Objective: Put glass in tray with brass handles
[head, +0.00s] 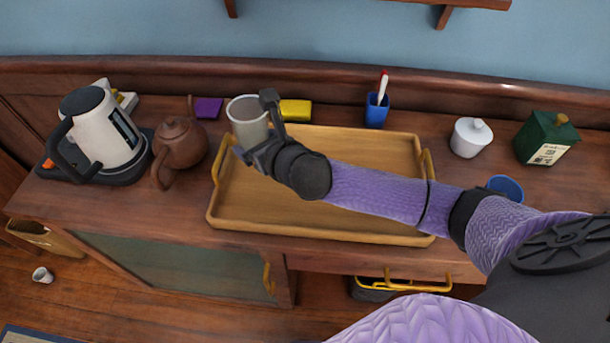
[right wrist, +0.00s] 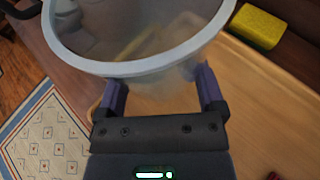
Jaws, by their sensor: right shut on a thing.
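The glass (head: 247,117) is a pale, see-through cup. My right gripper (head: 257,128) is shut on it and holds it upright at the back left corner of the tray. The wooden tray (head: 320,225) with brass handles (head: 216,168) lies on the cabinet top, partly covered by my right arm. In the right wrist view the glass (right wrist: 140,72) sits between the fingers of the right gripper (right wrist: 163,95), with the tray surface (right wrist: 255,95) below and to the right. Whether the glass touches the tray cannot be told. My left gripper is not in view.
A brown teapot (head: 181,143) and a white kettle (head: 103,130) stand left of the tray. A yellow sponge (head: 296,110) and a blue pen cup (head: 376,112) are behind it. A white lidded pot (head: 469,137), a green box (head: 546,138) and a blue cup (head: 507,187) stand to the right.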

